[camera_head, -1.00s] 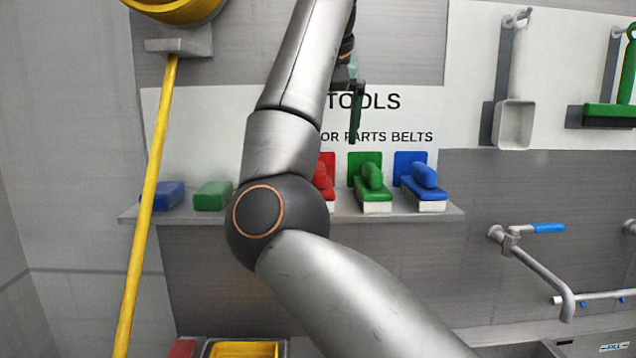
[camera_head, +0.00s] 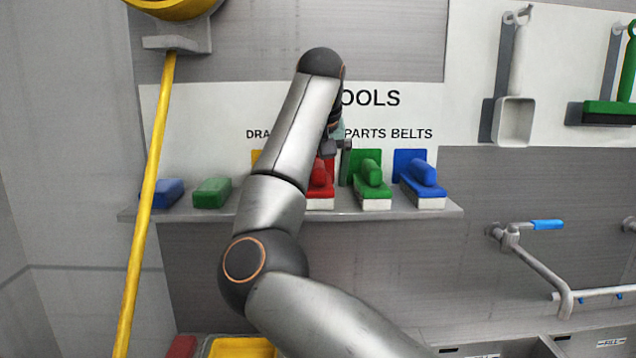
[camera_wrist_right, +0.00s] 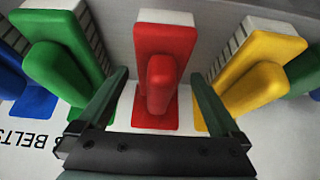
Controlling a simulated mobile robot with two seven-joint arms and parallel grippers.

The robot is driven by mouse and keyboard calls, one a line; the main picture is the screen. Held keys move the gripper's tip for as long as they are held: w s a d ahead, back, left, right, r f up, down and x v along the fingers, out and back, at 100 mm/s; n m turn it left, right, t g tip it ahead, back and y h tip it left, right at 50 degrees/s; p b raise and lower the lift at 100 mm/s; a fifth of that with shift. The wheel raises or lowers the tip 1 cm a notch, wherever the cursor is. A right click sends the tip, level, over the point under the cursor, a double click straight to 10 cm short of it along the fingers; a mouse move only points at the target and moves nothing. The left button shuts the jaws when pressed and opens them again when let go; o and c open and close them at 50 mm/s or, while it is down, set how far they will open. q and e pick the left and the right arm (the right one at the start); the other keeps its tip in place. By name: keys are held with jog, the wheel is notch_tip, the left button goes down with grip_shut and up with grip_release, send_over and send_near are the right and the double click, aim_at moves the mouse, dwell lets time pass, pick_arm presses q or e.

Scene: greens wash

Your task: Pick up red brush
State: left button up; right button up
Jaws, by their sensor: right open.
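The red brush (camera_head: 321,180) stands on the wall shelf, partly hidden behind my right arm in the head view. In the right wrist view the red brush (camera_wrist_right: 158,78) is at the centre, with its raised handle facing the camera. My right gripper (camera_wrist_right: 160,90) is open, with one finger on each side of the red brush handle and a gap on both sides. In the head view my right gripper (camera_head: 338,160) shows only partly beside the red brush, as my forearm covers the rest. My left gripper is not in view.
A green brush (camera_head: 371,178) and a blue brush (camera_head: 420,178) stand right of the red one. A yellow brush (camera_wrist_right: 262,75) is its other close neighbour. The shelf (camera_head: 270,216) also holds green and blue blocks at left. A yellow pole (camera_head: 147,205) leans at left.

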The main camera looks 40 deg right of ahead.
jog(key=shift+w+d+f, duration=0.1)
jog(key=shift+d+f, duration=0.05)
jog(key=shift+f, duration=0.2)
jog(key=shift+c, duration=0.2)
jog(key=shift+r, duration=0.1)
jog(key=c, duration=1.5)
